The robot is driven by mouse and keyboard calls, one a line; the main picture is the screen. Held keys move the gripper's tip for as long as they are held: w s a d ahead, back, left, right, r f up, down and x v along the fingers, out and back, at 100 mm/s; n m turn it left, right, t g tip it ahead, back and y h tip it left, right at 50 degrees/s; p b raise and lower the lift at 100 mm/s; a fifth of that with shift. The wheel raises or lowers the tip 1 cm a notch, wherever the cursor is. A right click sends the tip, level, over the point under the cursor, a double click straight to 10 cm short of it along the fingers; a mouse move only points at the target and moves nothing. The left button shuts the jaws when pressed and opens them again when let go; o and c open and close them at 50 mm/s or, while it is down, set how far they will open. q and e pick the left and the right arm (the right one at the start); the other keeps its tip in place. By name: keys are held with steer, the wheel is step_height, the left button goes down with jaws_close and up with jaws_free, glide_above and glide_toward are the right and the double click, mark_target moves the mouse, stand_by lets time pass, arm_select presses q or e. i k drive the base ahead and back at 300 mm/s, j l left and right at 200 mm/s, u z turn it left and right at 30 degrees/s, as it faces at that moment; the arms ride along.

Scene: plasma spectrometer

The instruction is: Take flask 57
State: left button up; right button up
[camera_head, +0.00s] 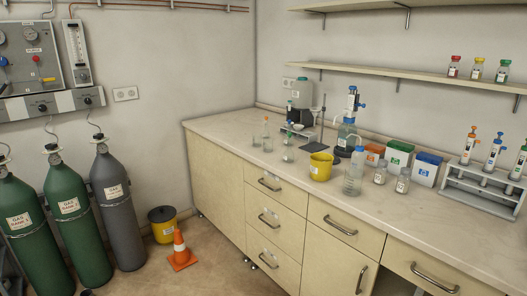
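No label reading 57 is legible, so I cannot tell which vessel is flask 57. Two narrow glass flasks stand on the bench's left part: one with an orange top (267,138) and one with a greenish top (288,150). A clear bottle with a blue cap (353,176) stands nearer the front edge. Two small labelled glass jars, a left one (380,173) and a right one (403,181), stand to its right. Neither of my grippers is in view.
The bench (460,231) has a yellow container (320,170), coloured boxes (398,154) and a pipette rack (478,190). Several vials stand on a shelf (400,76). Gas cylinders (70,215), a yellow bucket (163,230) and an orange cone (181,250) stand on the floor.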

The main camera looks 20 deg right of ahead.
mark_target(289, 156)
steer(key=i+l+z, duration=0.15)
steer(key=i+z, duration=0.65)
steer(key=i, duration=0.15)
steer(key=i+j+z, duration=0.2)
steer(key=i+z, duration=0.2)
steer(key=i, duration=0.05)
